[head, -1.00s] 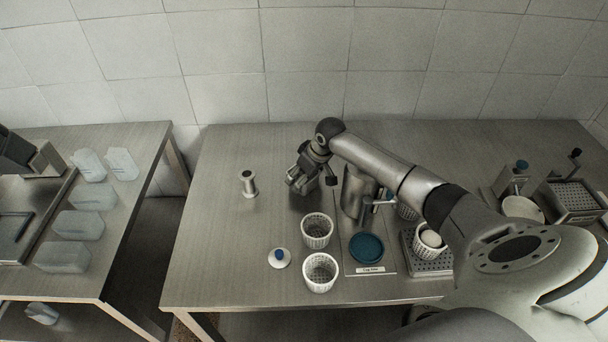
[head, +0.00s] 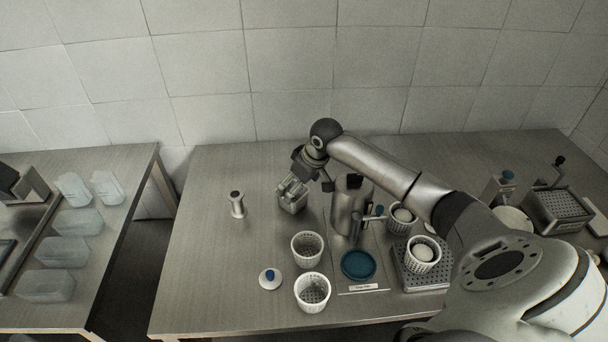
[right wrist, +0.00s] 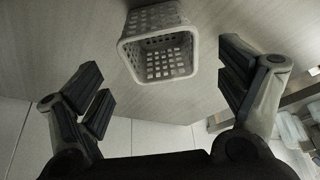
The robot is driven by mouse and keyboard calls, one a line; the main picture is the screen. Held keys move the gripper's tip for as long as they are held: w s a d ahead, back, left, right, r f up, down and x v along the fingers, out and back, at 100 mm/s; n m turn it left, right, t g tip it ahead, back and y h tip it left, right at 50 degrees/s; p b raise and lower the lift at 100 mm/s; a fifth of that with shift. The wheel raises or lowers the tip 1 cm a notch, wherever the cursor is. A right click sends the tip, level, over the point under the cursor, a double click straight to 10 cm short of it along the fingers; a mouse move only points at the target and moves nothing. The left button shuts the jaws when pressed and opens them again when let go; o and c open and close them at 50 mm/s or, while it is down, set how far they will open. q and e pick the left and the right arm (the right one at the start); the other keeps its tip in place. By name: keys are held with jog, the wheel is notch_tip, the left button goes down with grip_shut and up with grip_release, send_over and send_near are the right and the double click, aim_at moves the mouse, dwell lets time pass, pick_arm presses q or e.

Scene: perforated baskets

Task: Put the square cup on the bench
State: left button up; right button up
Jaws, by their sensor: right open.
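The square cup (right wrist: 158,45) is a white perforated basket with a squarish rim, seen in the right wrist view with its open top toward the camera and the grained bench top behind it. In the head view the cup (head: 292,204) shows just under my right gripper (head: 297,187) and is partly covered by it. My right gripper (right wrist: 163,85) is open, its fingers apart on either side of the cup's near end with gaps visible. The cup seems to stand upright on the bench (head: 195,285). My left gripper is out of view.
Two round perforated cups (head: 307,248) (head: 312,291) and a white lid with a blue knob (head: 270,278) stand at the front. A metal dispenser (head: 347,208) with a blue dish (head: 358,265) is to the right. A small metal mill (head: 237,204) stands left.

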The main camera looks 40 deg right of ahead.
jog(key=v, duration=0.6)
jog(key=shift+r+b, duration=0.15)
jog(key=shift+b, duration=0.2)
jog(key=shift+s, duration=0.15)
